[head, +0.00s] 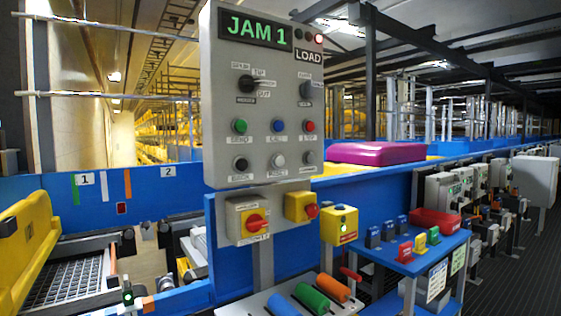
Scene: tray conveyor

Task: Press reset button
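A grey control panel (220,110) stands upright in the centre of the head view. Its lower row has a black button (240,164), a pale grey-white button (278,159) and a dark grey button (309,157). The label under the pale button appears to read RESET. The row above has a green button (240,126), a blue button (278,125) and a red button (309,126). Nothing covers the buttons. My gripper is not in view.
Yellow boxes with red knobs (256,222) sit below the panel. Coloured cylinders (311,297) lie on a stand at the bottom. A blue table (390,262) with small coloured blocks is at right. A magenta case (376,153) sits behind.

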